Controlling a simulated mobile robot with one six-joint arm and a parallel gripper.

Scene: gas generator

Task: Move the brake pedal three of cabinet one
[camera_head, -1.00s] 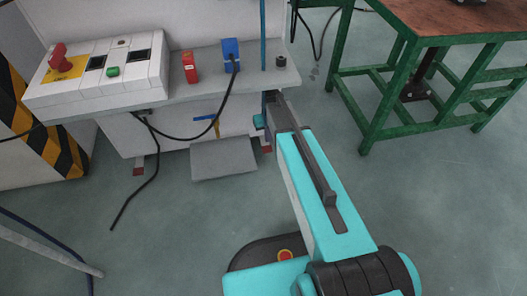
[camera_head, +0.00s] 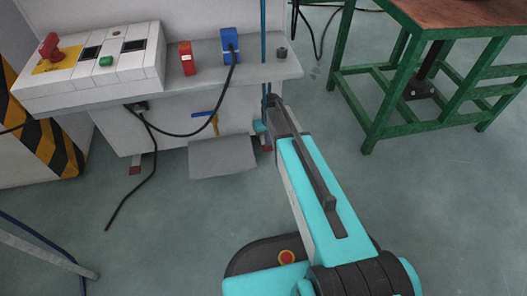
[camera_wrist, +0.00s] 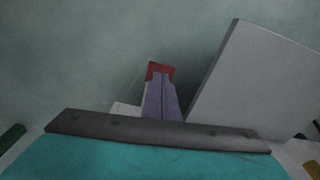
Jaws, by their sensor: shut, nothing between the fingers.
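The brake pedal (camera_head: 222,158) is a flat grey plate low at the front of the white cabinet, just above the floor. In the wrist view a large grey plate (camera_wrist: 262,85), apparently this pedal, stands at the right. My gripper (camera_wrist: 161,78) shows as narrow purple-grey fingers, shut and empty, to the left of the plate. A small gap seems to lie between them near the fingertips; contact lower down is unclear.
The cabinet shelf (camera_head: 190,88) overhangs the pedal and carries a control box (camera_head: 88,68), a red box (camera_head: 187,60) and a blue box (camera_head: 230,45). Black cables hang in front. A green-framed table (camera_head: 365,120) stands at the right. Floor between is clear.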

